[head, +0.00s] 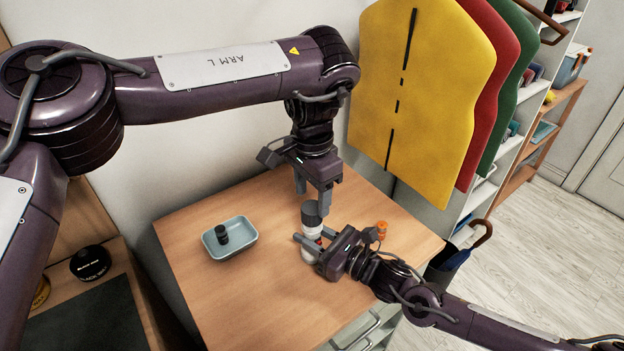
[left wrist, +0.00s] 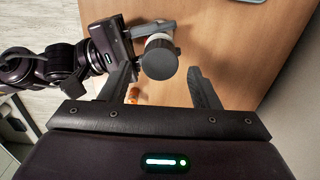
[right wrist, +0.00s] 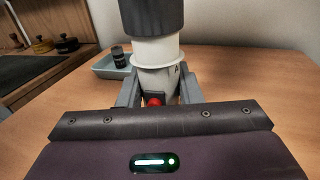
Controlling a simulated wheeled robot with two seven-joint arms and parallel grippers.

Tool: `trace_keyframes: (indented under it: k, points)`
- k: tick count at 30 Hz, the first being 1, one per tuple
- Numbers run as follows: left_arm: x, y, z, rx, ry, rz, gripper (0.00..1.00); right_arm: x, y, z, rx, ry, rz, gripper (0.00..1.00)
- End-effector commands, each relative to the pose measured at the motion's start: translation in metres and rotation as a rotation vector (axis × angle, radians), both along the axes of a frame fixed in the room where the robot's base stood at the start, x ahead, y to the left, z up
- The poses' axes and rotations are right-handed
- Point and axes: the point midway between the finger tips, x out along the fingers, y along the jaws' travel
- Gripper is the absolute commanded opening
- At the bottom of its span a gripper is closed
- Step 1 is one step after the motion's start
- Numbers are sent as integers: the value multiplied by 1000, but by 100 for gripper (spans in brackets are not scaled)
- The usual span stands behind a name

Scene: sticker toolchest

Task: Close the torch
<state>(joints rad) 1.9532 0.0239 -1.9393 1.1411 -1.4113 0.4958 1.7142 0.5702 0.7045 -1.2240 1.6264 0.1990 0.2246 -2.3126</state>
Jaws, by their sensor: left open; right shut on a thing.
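The torch (head: 309,231) stands upright above the table's right half, with a white body and a dark grey top (left wrist: 160,58). My right gripper (head: 313,241) is shut on the white body (right wrist: 157,52), below its collar; a red button (right wrist: 154,100) shows between the fingers. My left gripper (head: 312,196) is above the torch, pointing down and open. In the left wrist view the grey top lies between and just beyond its fingertips, with no clear contact. The grey top sits on the white body; I cannot tell whether it is fastened.
A pale blue tray (head: 245,244) on the table (head: 205,295) holds a small dark cylinder (head: 221,234). A small orange object (head: 381,227) lies right of the torch, near my right gripper. The table's front left is clear.

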Motion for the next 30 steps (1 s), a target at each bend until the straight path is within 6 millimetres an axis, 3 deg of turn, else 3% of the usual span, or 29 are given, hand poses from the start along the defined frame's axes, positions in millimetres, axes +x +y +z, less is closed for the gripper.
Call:
trace_keyframes:
  k: [3,9,20,30]
  points:
    - [-1,1,-20,1,3,0,56,0,0,0,0,0,0,0]
    - [0,1,-39,2,1,0,56,0,0,0,0,0,0,0]
    - [0,0,-44,0,0,-1,56,0,0,0,0,0,0,0]
    - [0,0,-43,0,0,-1,13,0,0,0,-1,1,0,0]
